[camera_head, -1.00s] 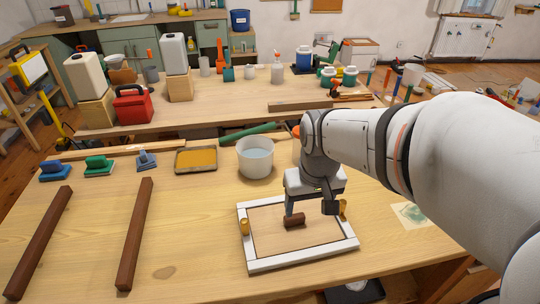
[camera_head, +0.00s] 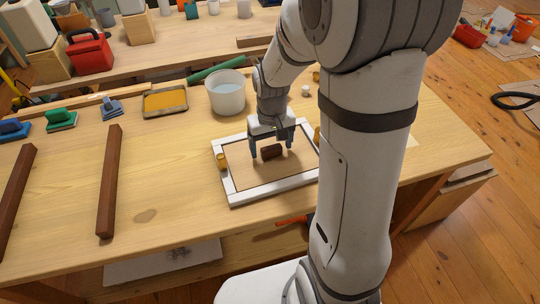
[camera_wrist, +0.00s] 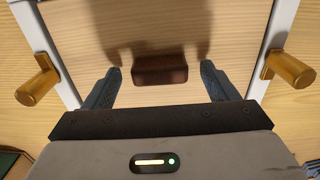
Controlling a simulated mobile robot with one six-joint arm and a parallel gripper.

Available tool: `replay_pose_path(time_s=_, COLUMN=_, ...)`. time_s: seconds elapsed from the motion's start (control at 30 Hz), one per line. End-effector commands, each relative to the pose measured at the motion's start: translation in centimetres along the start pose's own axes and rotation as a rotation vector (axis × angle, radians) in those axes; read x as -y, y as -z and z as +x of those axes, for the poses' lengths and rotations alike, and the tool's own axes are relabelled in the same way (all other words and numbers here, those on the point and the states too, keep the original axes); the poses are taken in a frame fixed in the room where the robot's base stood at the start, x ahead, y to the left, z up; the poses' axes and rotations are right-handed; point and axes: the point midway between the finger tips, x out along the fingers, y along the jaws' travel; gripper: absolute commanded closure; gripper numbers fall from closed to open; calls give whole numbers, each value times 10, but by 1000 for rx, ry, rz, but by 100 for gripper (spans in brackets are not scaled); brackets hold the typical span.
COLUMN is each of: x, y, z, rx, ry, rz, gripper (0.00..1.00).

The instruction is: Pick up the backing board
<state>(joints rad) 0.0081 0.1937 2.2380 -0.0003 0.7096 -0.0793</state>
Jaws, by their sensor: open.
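The backing board (camera_head: 250,179) is a flat light-brown panel lying inside a white frame (camera_head: 272,193) on the workbench. A dark brown block handle (camera_head: 271,152) stands at its middle, and it also shows in the wrist view (camera_wrist: 159,70). My gripper (camera_head: 271,155) is open above the board, pointing down. Its two fingers are on either side of the handle, with gaps left and right. In the wrist view the fingertips (camera_wrist: 160,75) sit at the handle's near side. I cannot tell how far down they reach. Brass-coloured turn pieces (camera_wrist: 38,88) (camera_wrist: 289,68) stand at the frame's sides.
A white bucket of water (camera_head: 226,96) and a yellow paint tray (camera_head: 165,103) stand behind the frame. Two dark wooden bars (camera_head: 108,182) (camera_head: 14,200) lie to the left. Sanding blocks (camera_head: 61,121) sit further back.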

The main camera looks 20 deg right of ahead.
Motion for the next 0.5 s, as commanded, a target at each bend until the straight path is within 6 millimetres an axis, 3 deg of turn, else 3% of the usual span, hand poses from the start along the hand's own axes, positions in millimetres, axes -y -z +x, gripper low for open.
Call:
replay_pose_path(time_s=0.13, x=0, y=0, z=13, rx=1, ry=0, rz=1, gripper=20)
replay_pose_path(time_s=0.37, x=-1, y=0, z=13, rx=0, ry=-1, rz=2, gripper=20)
replay_pose_path(time_s=0.5, x=-1, y=0, z=13, rx=-1, ry=-1, rz=2, gripper=31)
